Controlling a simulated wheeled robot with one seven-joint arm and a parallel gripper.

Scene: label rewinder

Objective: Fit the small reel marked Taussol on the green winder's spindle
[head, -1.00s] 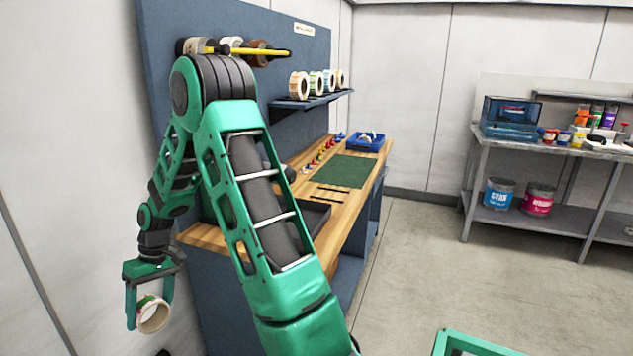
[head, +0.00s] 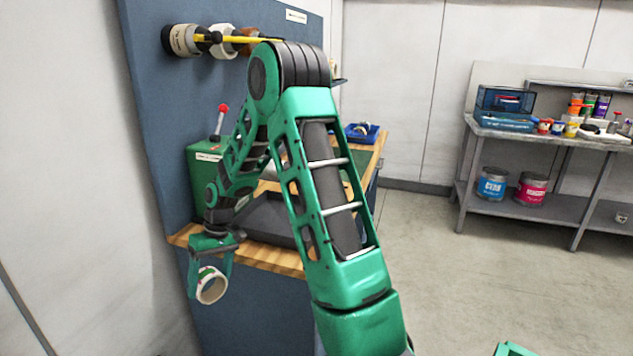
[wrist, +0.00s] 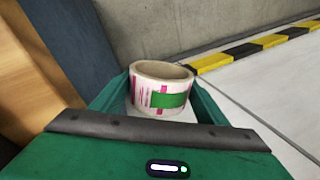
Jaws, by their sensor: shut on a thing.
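My gripper (head: 211,285) is shut on a small label reel (head: 212,291) in front of the bench's left end, a little below the bench top. In the wrist view the reel (wrist: 161,89) sits between both fingers. The green winder (head: 203,172) stands on the bench's left end, with a red-knobbed lever on top. It is partly behind my arm, and I cannot make out its spindle.
Larger rolls (head: 183,41) hang on a yellow rod on the blue back panel (head: 160,110). The wooden bench top (head: 278,260) carries a dark tray (head: 268,222) and a blue bin (head: 362,133). A grey shelf table (head: 520,205) stands at right; the floor between is clear.

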